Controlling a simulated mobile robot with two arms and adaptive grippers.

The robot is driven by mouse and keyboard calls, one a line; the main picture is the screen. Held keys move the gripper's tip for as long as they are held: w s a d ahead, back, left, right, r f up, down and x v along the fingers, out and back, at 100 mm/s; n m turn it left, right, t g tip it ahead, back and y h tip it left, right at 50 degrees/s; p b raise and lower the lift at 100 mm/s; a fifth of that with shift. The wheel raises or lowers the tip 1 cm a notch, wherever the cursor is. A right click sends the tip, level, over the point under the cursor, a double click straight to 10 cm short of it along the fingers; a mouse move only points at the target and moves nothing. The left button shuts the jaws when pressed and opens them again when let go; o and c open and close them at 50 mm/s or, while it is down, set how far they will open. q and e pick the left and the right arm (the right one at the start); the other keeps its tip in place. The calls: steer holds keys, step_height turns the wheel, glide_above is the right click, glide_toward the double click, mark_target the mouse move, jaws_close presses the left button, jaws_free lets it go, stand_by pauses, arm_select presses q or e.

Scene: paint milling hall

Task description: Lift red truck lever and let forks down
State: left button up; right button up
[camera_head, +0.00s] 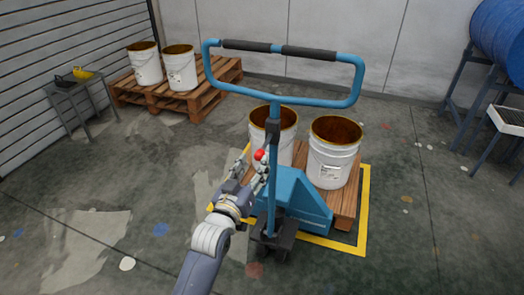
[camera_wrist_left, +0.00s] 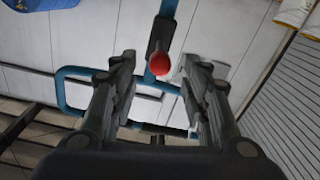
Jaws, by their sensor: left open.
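The blue pallet truck (camera_head: 293,198) stands in the middle of the head view, with its upright shaft and wide handle (camera_head: 279,48) towards me. The red lever knob (camera_head: 260,155) sits on the near left side of the shaft. In the left wrist view the red knob (camera_wrist_left: 159,64) shows between and beyond the two fingers, with no visible contact. My left gripper (camera_head: 256,172) is open and close to the knob, just left of the shaft. It also shows open in the left wrist view (camera_wrist_left: 161,75). The forks are hidden under the loaded pallet. My right gripper is not seen.
Two white buckets (camera_head: 333,158) stand on the truck's wooden pallet (camera_head: 345,203), inside a yellow floor frame (camera_head: 362,217). Another pallet (camera_head: 217,75) with two buckets stands at the back left. A small table (camera_head: 78,95) is at left, a blue drum (camera_head: 499,35) at right.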

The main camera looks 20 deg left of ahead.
mark_target(262, 149)
arm_select(q)
steer(key=w, duration=0.7)
steer(key=shift+w+d, duration=0.15)
steer(key=shift+w, duration=0.15)
steer(key=shift+c, duration=0.6)
jaws_close()
